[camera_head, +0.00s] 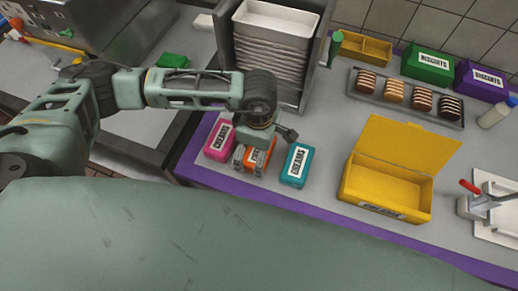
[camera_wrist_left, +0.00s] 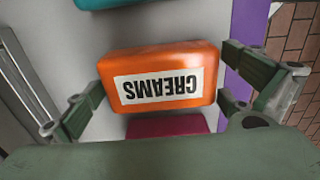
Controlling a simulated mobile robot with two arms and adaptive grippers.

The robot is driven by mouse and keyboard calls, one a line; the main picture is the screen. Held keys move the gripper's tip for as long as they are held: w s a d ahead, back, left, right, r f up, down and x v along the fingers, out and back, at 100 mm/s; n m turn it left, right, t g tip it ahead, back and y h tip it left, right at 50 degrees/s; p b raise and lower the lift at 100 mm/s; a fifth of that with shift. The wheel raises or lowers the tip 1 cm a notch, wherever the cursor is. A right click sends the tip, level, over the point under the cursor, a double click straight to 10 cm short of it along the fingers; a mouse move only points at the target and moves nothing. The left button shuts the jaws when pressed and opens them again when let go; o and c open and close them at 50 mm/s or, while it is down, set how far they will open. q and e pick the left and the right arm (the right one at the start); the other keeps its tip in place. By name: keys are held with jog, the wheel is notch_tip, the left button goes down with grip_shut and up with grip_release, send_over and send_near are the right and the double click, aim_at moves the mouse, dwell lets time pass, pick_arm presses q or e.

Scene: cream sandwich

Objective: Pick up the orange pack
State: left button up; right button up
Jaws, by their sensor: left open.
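The orange pack (camera_head: 262,161) lies on the counter between a pink pack (camera_head: 219,140) and a teal pack (camera_head: 296,166). In the left wrist view the orange pack (camera_wrist_left: 160,76) shows its white label reading CREAMS, upside down. My left gripper (camera_head: 256,158) is over the orange pack and hides part of it in the head view. In the left wrist view my left gripper (camera_wrist_left: 162,82) is open, with one finger on each side of the pack. I cannot tell whether the fingers touch it. My right gripper is not in view.
A yellow open box (camera_head: 388,208) labelled CREAMS stands to the right. A tray of biscuits (camera_head: 406,98), a green box (camera_head: 427,66) and a purple box (camera_head: 482,82) are behind it. A grey rack (camera_head: 273,22) stands behind the packs. The counter's purple edge (camera_head: 330,219) is near.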

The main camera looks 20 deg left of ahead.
pick_arm(q)
jog(key=c, duration=0.9)
jog(key=shift+r, duration=0.1)
jog(key=shift+r+b, duration=0.35)
jog(key=shift+r, duration=0.15)
notch_tip(320, 180, up, 3)
jog(key=shift+w+f+b, duration=0.1)
jog(key=shift+f+b, duration=0.1)
jog(key=shift+b, duration=0.55)
jog(key=d+r+b, duration=0.1)
jog(key=d+r, duration=0.1)
jog(key=d, duration=0.1)
jog(key=d+r+b, duration=0.1)
jog(key=d+r, duration=0.1)
jog(key=d, duration=0.2)
jog(key=d+r+b, duration=0.2)
jog(key=d, duration=0.2)
jog(key=shift+r, duration=0.3)
jog(key=s+a+m, duration=0.1)
jog(key=a+m, duration=0.5)
jog(key=a+r+m, duration=0.1)
jog(key=a+m, duration=0.4)
jog(key=a, duration=0.1)
jog(key=s+a+m, duration=0.1)
jog(key=a+m, duration=0.5)
jog(key=shift+s+a+r+m, duration=0.15)
jog(key=shift+s+m, duration=0.15)
jog(key=shift+s, duration=0.05)
